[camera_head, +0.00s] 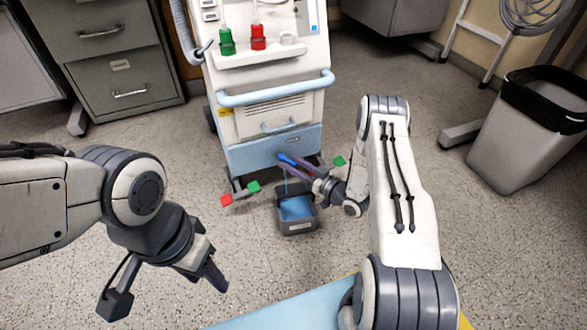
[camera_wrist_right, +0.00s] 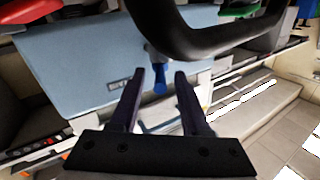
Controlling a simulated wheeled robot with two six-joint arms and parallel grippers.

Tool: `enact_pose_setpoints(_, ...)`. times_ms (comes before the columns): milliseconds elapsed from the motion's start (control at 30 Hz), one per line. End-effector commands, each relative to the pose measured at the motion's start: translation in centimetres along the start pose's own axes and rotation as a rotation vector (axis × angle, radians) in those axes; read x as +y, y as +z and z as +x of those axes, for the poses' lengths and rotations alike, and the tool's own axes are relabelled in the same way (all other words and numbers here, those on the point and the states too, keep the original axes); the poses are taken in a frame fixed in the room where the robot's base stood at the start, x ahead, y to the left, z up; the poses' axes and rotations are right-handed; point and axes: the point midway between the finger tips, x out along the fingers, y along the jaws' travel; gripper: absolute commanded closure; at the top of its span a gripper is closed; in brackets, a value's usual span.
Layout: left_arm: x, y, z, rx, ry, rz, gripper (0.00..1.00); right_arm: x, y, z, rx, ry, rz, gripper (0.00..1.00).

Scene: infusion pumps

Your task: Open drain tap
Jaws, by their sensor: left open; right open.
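The blue drain tap (camera_head: 284,158) is on the low blue front panel of the white machine (camera_head: 270,115). In the right wrist view the tap (camera_wrist_right: 159,80) shows between the fingertips of my right gripper (camera_wrist_right: 160,74). My right gripper (camera_head: 292,166) is open around the tap; I cannot tell whether a finger touches it. A thin blue line, looking like a stream, runs down from near the tap to a dark bucket (camera_head: 298,228) with blue liquid (camera_head: 297,208) in it. My left gripper (camera_head: 166,297) is open and empty, low at the left, away from the machine.
Red (camera_head: 226,200) and green (camera_head: 254,187) tags mark the machine's feet, with another green tag (camera_head: 339,161) at the right. Grey cabinets (camera_head: 105,60) stand at the left and a waste bin (camera_head: 525,125) at the right. A dark curved band (camera_wrist_right: 215,50) crosses the right wrist view.

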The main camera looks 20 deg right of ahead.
Motion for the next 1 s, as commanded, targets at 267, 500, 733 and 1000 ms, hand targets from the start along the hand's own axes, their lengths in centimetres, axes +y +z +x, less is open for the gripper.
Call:
enact_pose_setpoints(267,0.0,0.0,0.3,0.0,0.0,0.0,0.5,0.0,-0.1,0.6,0.001,0.0,0.0,0.53)
enact_pose_setpoints(500,0.0,0.0,0.3,0.0,0.0,0.0,0.5,0.0,-0.1,0.6,0.001,0.0,0.0,1.0)
enact_pose_setpoints(733,0.0,0.0,-0.3,0.0,0.0,0.0,0.5,-0.2,-0.2,0.6,0.004,0.018,0.004,1.0)
enact_pose_setpoints(1000,0.2,-0.2,-3.2,0.0,0.0,0.0,0.5,-1.2,-0.2,0.8,0.034,0.181,0.006,1.0)
